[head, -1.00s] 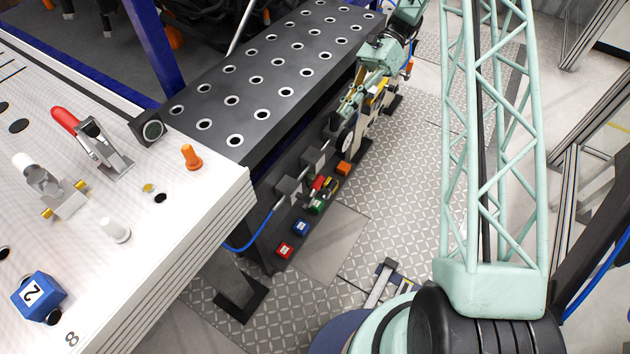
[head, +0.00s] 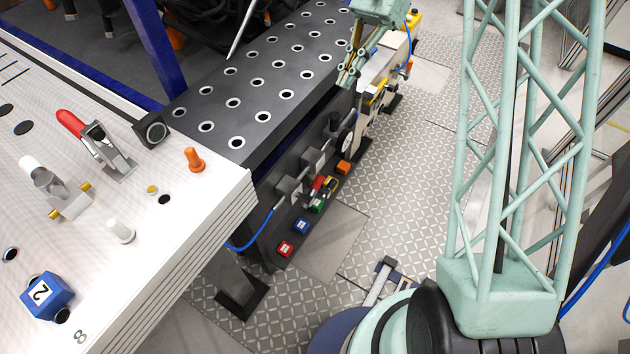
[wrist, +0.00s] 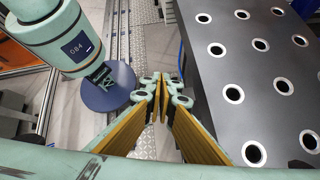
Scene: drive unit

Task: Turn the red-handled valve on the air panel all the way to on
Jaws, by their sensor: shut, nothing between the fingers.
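The air panel (head: 293,216) is the dark strip along the side of the black perforated table, with a blue hose on its left end. A small red handle (head: 318,183) shows there among grey fittings, beside a yellow part and a green block. I cannot tell its exact angle. My gripper (head: 344,84) is above and behind it, near the black table's front edge and clear of the handle. In the wrist view my gripper (wrist: 160,82) is shut and empty, its yellow-padded fingers together at the tips. The panel and handle cannot be made out in that view.
The black table (head: 260,92) has a grid of holes. A white table (head: 215,195) at left holds a red-handled clamp (head: 95,142), an orange peg (head: 194,159) and a blue block (head: 46,296). The patterned floor (head: 400,180) right of the panel is mostly clear.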

